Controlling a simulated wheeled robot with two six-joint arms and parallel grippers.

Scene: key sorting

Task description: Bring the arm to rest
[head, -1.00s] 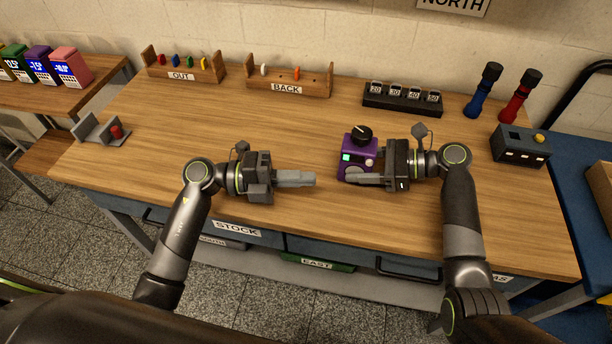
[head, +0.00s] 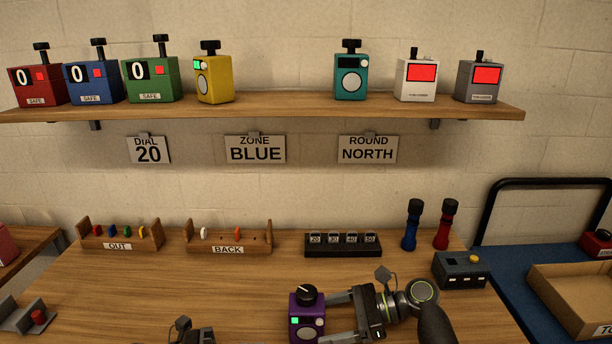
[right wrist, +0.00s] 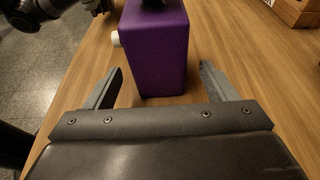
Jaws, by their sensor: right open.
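A purple box-shaped device (head: 305,325) with a black top knob, a green light and a round grey disc stands on the wooden table, at the bottom centre of the head view. My right gripper (head: 332,318) is open just to its right, fingers pointing at it. In the right wrist view the purple device (right wrist: 160,50) stands upright ahead, between the spread fingertips (right wrist: 162,70), with a gap on each side. My left gripper (head: 190,334) is only partly in the head view at the bottom edge; its fingertips are not clear.
A dial rack (head: 343,244), blue torch (head: 411,226), red torch (head: 445,225) and grey box (head: 461,270) stand right of centre. The OUT rack (head: 121,236) and BACK rack (head: 229,238) are at the back. A shelf (head: 290,109) above holds several coloured devices.

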